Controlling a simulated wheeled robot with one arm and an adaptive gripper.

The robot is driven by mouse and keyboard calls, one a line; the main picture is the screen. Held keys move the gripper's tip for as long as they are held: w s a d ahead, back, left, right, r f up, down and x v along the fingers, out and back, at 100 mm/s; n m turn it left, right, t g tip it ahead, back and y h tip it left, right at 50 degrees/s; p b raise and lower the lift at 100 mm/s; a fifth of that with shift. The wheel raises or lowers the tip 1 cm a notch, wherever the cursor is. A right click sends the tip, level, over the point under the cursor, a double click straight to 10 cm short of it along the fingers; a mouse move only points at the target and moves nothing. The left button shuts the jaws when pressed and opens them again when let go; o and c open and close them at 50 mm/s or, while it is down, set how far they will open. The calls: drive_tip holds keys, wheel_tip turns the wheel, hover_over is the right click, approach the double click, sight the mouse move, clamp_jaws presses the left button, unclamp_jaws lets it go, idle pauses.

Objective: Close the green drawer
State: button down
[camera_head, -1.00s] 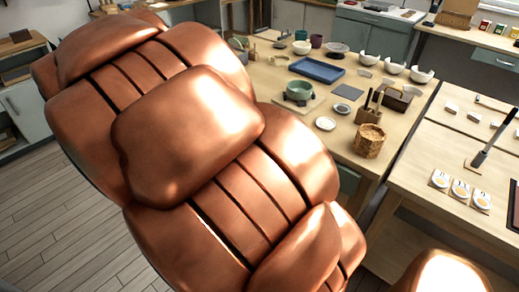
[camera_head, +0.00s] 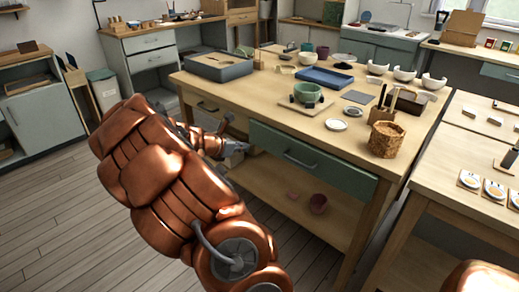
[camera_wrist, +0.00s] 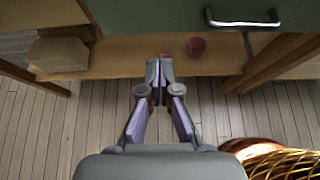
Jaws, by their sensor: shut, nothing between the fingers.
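The green drawer (camera_head: 310,160) is in the front of the wooden workbench in the head view, with a metal bar handle (camera_head: 300,162). How far it stands out is hard to tell. In the wrist view its green front (camera_wrist: 160,20) fills the top, with the handle (camera_wrist: 243,18) at upper right. My gripper (camera_wrist: 160,68) is shut and empty, its fingertips below the drawer front in the picture and left of the handle. In the head view my gripper is left of the drawer, small and partly hidden by my copper arm.
Another table (camera_head: 440,165) stands at right. The floor at left is clear.

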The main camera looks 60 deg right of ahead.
drive_tip(key=b, duration=0.1)
approach(271, 143)
wheel_tip(271, 143, down, 3)
drive_tip(key=d, duration=0.3)
drive_tip(key=s+d, duration=0.1)
drive_tip(key=shift+d+f+b, duration=0.15)
drive_tip(key=shift+f+b, duration=0.15)
drive_tip(key=shift+b, duration=0.05)
drive_tip(key=shift+s+d, duration=0.15)
drive_tip(key=shift+d, duration=0.55)
drive_tip(key=shift+d, duration=0.1)
